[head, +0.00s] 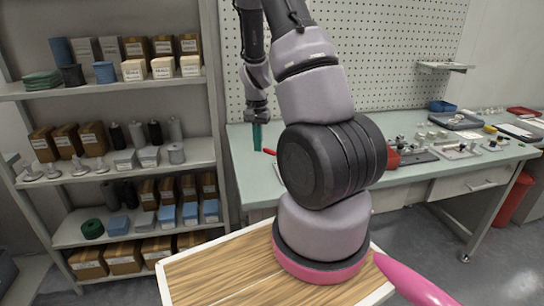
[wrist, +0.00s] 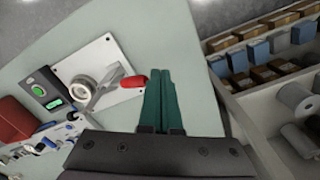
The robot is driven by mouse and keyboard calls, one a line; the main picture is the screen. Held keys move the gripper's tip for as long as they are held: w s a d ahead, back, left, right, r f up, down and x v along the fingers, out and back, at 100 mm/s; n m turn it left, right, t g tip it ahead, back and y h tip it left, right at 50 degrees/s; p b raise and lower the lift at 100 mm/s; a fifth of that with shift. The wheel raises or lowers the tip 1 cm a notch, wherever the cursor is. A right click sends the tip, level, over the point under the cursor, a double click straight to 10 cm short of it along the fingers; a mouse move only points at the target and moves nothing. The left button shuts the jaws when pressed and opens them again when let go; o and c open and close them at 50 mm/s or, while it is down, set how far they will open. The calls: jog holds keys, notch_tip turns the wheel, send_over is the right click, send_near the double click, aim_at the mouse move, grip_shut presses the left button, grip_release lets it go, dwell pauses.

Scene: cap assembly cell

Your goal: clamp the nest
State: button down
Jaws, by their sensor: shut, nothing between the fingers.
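In the wrist view a white plate (wrist: 105,58) lies on the pale green bench. A round grey ring-shaped nest (wrist: 82,91) sits on it, with a grey metal clamp arm (wrist: 104,91) beside or over it; I cannot tell if they touch. The clamp's red handle (wrist: 134,81) points toward my gripper (wrist: 160,72). In the head view the red handle (head: 269,151) shows beside my gripper (head: 257,148), while my arm hides the nest. The green fingers are shut and empty, close to the handle's end; contact cannot be told.
A dark box with green lit parts (wrist: 45,94) and a red bin (wrist: 14,120) stand beyond the plate. Several small parts and trays (head: 460,149) cover the bench's right side. A loaded shelf (head: 200,150) stands left of the bench. Bare bench (wrist: 190,50) lies beside my fingers.

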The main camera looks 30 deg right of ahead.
notch_tip(320, 180, down, 3)
jog(key=shift+f, duration=0.15)
dwell(0.4)
jog(key=shift+d, duration=0.1)
